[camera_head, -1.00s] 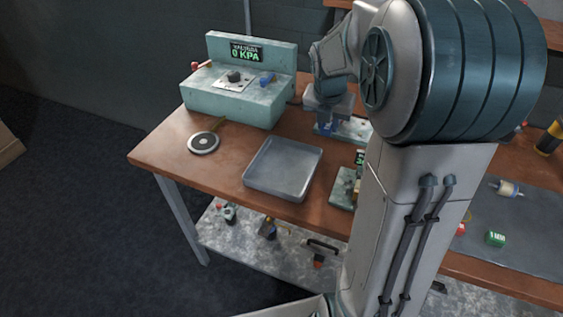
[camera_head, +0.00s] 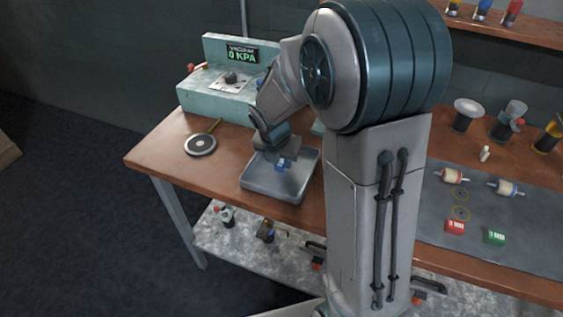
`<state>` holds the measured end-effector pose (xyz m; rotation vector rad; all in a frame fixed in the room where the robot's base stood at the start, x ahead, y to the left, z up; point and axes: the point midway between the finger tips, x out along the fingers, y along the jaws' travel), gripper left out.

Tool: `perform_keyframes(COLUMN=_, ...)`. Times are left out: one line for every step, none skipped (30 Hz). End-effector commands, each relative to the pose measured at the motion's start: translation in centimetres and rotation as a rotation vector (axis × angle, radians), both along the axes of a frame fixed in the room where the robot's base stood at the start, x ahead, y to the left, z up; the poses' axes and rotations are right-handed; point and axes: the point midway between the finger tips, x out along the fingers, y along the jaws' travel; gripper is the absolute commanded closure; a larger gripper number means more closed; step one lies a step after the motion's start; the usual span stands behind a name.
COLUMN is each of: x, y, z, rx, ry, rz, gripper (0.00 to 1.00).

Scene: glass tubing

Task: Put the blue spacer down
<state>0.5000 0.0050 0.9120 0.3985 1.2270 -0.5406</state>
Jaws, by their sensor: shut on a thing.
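The blue spacer (camera_head: 283,164) is small and shows at the end of my gripper (camera_head: 282,158), over the far part of the grey metal tray (camera_head: 257,184). My gripper is shut on the spacer and points down. The fingertips are small here and partly hidden by the gripper body. I cannot tell whether the spacer touches the tray floor. The visible part of the tray holds nothing else.
A vacuum unit (camera_head: 219,91) reading 0 KPA stands behind the tray. A round dark disc (camera_head: 201,144) lies left of it. A shelf runs below.

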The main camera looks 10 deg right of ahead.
Motion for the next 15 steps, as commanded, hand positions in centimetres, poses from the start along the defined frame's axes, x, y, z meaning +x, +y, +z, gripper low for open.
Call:
perform_keyframes(x=-0.05, y=0.01, z=-0.82, rx=0.0, ry=0.002, rz=0.001, gripper=0.97)
perform_keyframes(x=-0.06, y=-0.01, z=-1.04, rx=-0.001, ry=0.003, rz=0.0, gripper=0.97)
perform_keyframes(x=-0.04, y=-0.01, z=-1.15, rx=0.0, ry=0.002, rz=0.001, gripper=0.97)
perform_keyframes(x=-0.02, y=-0.02, z=-1.13, rx=0.0, ry=0.0, rz=0.001, gripper=0.97)
perform_keyframes(x=0.0, y=-0.02, z=-1.09, rx=0.0, ry=0.0, rz=0.0, gripper=0.97)
perform_keyframes(x=0.0, y=-0.02, z=-1.05, rx=0.0, ry=0.0, rz=0.0, gripper=0.97)
perform_keyframes(x=0.0, y=-0.02, z=-1.05, rx=0.0, ry=0.0, rz=0.0, gripper=0.97)
perform_keyframes(x=-0.01, y=-0.02, z=-1.04, rx=0.0, ry=0.0, rz=0.0, gripper=0.97)
perform_keyframes(x=0.0, y=-0.02, z=-1.05, rx=0.0, ry=0.0, rz=0.0, gripper=0.97)
perform_keyframes(x=0.0, y=-0.02, z=-1.12, rx=0.0, ry=0.0, rz=0.0, gripper=0.97)
perform_keyframes(x=-0.01, y=-0.02, z=-1.21, rx=0.0, ry=0.0, rz=0.0, gripper=0.97)
perform_keyframes(x=-0.01, y=-0.03, z=-1.36, rx=0.0, ry=0.0, rz=0.001, gripper=0.97)
perform_keyframes(x=0.0, y=-0.04, z=-1.46, rx=0.0, ry=0.0, rz=0.001, gripper=0.97)
perform_keyframes(x=0.01, y=-0.03, z=-1.4, rx=-0.001, ry=-0.001, rz=0.001, gripper=0.7)
perform_keyframes(x=0.0, y=-0.03, z=-1.35, rx=0.0, ry=-0.001, rz=0.001, gripper=0.59)
